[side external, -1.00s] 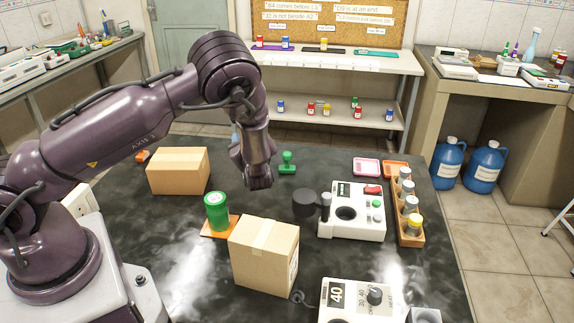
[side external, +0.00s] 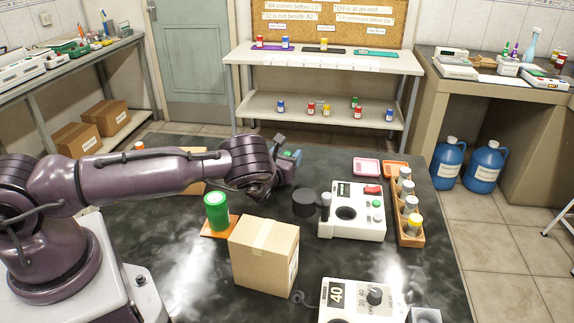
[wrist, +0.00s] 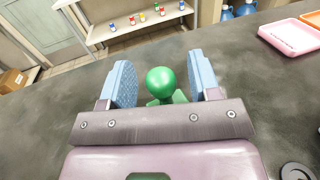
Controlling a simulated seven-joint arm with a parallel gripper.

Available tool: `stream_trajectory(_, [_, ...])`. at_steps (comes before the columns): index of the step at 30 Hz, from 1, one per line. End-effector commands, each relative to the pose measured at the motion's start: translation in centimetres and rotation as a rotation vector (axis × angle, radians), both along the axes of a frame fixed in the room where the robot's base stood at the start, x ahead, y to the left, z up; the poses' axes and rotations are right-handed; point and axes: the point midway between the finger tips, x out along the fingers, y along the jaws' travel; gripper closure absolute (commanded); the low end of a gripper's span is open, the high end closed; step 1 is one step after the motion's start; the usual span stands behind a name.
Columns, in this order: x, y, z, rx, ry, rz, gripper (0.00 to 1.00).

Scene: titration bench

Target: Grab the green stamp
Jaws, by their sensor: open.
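The green stamp (wrist: 161,82) stands on the dark table in the wrist view, its round knob between my two blue finger pads. Its lower part is mostly hidden behind my gripper's crossbar. My gripper (wrist: 162,80) is open, with a gap visible on each side of the knob. In the side external view my gripper (side external: 290,158) is low over the table's far middle, and a bit of green shows beside it; the stamp is mostly hidden there.
A white device (side external: 352,222), a wooden vial rack (side external: 411,225) and a pink tray (side external: 366,167) are to the right. Another box (side external: 193,173) sits behind my arm.

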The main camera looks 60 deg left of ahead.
Motion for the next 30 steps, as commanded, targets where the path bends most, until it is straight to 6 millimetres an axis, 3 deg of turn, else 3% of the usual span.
stream_trajectory(8, [0.23,0.1,0.02,0.0,0.0,0.0,0.44])
stream_trajectory(15, [0.21,0.09,0.02,-0.001,-0.001,0.0,0.93])
stream_trajectory(30, [0.23,0.1,0.75,0.001,-0.002,0.0,0.94])
